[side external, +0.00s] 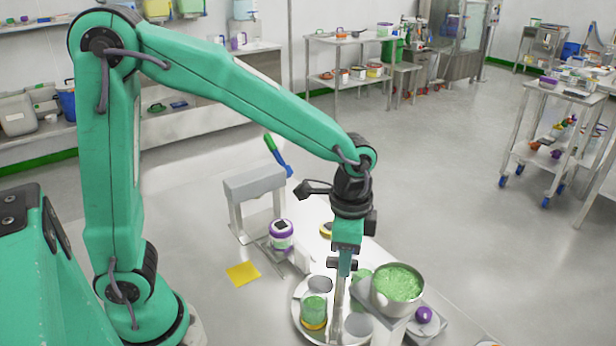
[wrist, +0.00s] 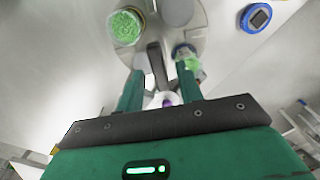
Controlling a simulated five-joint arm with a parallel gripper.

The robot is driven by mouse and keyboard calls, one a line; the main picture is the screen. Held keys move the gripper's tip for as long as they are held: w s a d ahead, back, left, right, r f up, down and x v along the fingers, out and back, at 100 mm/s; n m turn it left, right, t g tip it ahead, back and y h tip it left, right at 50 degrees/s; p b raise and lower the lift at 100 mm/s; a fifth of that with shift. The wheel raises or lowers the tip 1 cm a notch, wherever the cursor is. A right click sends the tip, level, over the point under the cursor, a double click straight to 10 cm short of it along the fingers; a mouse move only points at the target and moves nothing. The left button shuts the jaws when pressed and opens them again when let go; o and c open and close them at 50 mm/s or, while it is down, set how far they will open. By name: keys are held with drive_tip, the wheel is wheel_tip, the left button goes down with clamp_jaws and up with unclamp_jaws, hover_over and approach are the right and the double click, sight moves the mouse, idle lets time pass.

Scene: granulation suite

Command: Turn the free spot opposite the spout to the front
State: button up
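A pale round turntable (side external: 299,318) stands below my gripper (side external: 341,280); part of it also shows in the wrist view (wrist: 205,30). A clear jar of green granules (side external: 314,307) sits on its left side. Another green-filled container (side external: 361,275) shows partly behind my gripper. A grey round spot (side external: 358,326) at the near right looks empty. In the wrist view, my gripper (wrist: 158,72) has its two teal fingers apart, with a dark upright bar (wrist: 156,62) between them. I cannot tell whether they touch it. The spout is not clearly visible.
A metal bowl of green granules (side external: 397,287) stands close to the right of my gripper. A purple-lidded jar (side external: 281,235) and a yellow sheet (side external: 243,273) lie to the left. A purple ball-like knob (side external: 424,315) is at the right. A blue device (wrist: 257,17) lies clear of the turntable.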

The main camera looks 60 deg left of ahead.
clamp_jaws()
drive_tip(key=shift+m, duration=0.6)
drive_tip(key=shift+s+m, duration=0.1)
drive_tip(key=shift+m, duration=1.6)
drive_tip(key=shift+s+d+r+m, duration=0.1)
drive_tip(key=shift+m, duration=2)
drive_tip(key=shift+s+m, duration=0.1)
drive_tip(key=shift+m, duration=4.1)
drive_tip(key=shift+s+m, duration=0.1)
drive_tip(key=shift+m, duration=0.3)
